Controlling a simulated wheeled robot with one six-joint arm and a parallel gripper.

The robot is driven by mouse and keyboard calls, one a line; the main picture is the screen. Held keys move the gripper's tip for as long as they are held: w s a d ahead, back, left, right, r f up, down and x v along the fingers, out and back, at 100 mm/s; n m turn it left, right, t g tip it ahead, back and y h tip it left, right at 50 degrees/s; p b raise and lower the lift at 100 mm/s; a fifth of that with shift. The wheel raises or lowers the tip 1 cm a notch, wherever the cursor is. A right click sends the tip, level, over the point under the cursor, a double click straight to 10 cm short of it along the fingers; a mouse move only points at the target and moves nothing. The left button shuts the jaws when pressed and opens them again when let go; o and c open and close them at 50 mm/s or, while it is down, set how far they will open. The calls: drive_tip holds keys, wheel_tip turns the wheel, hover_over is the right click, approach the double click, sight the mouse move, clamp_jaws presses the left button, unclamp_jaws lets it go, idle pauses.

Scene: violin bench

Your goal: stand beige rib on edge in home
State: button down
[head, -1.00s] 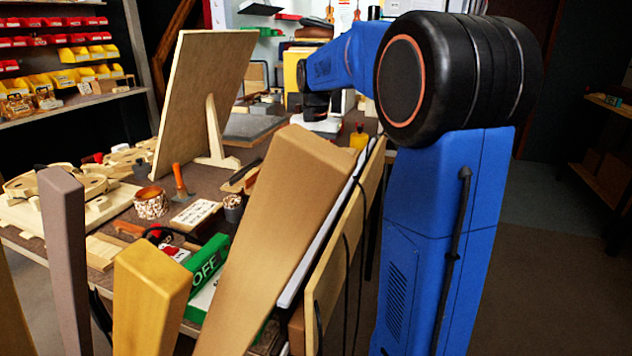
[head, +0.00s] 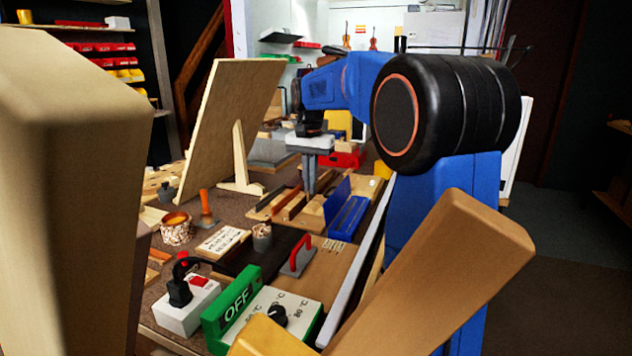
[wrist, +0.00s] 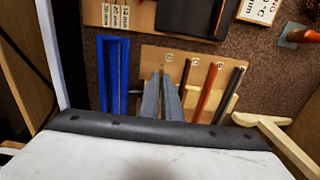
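My gripper (head: 309,185) points down over a wooden slotted rack (head: 268,206) on the bench. In the wrist view its two grey fingers (wrist: 162,92) are close together, with a narrow gap. A thin tan-brown strip (wrist: 161,78), possibly the beige rib, shows in that gap under the leftmost label; whether the fingers touch it is unclear. The fingers hide the lower part of the tan-brown strip.
A blue slotted holder (wrist: 114,78) is left of the rack in the wrist view. A propped wooden panel (head: 232,110) stands behind. A green OFF box (head: 230,310), a red-handled tool (head: 298,256) and a pot (head: 176,230) are nearer. Large wooden posts block the head view's foreground.

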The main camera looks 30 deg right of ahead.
sight(310, 198)
drive_tip(key=shift+f, duration=3.9)
drive_tip(key=c, duration=1.9)
unclamp_jaws()
wheel_tip(310, 198, up, 17)
drive_tip(key=shift+r, duration=0.15)
drive_tip(key=shift+s, duration=0.1)
